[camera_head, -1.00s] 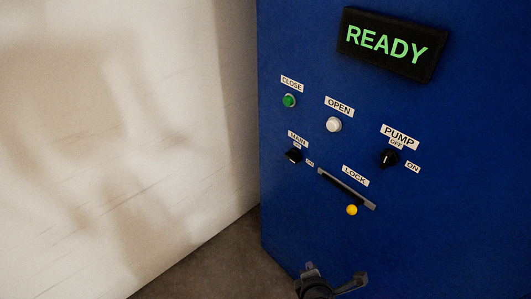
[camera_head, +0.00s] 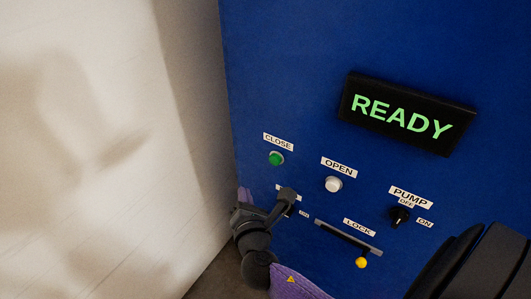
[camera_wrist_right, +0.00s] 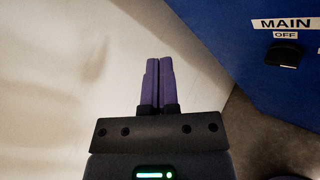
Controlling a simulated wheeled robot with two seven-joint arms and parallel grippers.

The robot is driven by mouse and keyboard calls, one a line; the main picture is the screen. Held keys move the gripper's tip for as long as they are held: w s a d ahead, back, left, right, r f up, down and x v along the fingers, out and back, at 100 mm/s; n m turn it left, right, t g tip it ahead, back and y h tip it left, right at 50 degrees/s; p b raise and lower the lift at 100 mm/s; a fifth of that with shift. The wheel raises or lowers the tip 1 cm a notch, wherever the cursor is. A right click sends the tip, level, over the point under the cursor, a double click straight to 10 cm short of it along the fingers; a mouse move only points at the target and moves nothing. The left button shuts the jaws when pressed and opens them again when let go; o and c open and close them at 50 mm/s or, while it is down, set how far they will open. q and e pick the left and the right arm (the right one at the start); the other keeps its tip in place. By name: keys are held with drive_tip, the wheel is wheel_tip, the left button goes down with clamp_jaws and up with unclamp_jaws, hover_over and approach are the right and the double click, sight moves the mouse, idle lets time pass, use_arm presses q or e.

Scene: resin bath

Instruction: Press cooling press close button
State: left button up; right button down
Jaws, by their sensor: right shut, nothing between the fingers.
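The close button is a round green button (camera_head: 275,159) under a white CLOSE label (camera_head: 278,142) on the upper left of the blue panel (camera_head: 290,60). My right gripper (camera_head: 244,196) is below and slightly left of the button, apart from it, in the head view. Its purple fingers are mostly hidden there behind the dark gripper body. In the right wrist view my right gripper (camera_wrist_right: 158,65) is shut and empty, with both purple fingers together. The green button does not show in that view. My left gripper is not in view.
A white OPEN button (camera_head: 333,184), a PUMP knob (camera_head: 399,216) and a LOCK slot with a yellow knob (camera_head: 361,262) are on the panel. The MAIN switch (camera_wrist_right: 284,54) is near my gripper. A display (camera_head: 405,113) reads READY. A pale wall (camera_head: 90,150) stands left.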

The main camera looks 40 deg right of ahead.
sight(275, 159)
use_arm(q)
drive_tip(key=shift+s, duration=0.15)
use_arm(e)
drive_tip(key=w+d, duration=0.3)
drive_tip(key=d, duration=0.5)
drive_tip(key=shift+w+d, duration=0.1)
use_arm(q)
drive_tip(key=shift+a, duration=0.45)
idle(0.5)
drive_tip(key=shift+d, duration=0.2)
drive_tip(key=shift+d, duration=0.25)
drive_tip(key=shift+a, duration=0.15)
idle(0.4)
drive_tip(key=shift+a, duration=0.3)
use_arm(e)
drive_tip(key=shift+w+d, duration=0.15)
drive_tip(key=shift+d, duration=0.25)
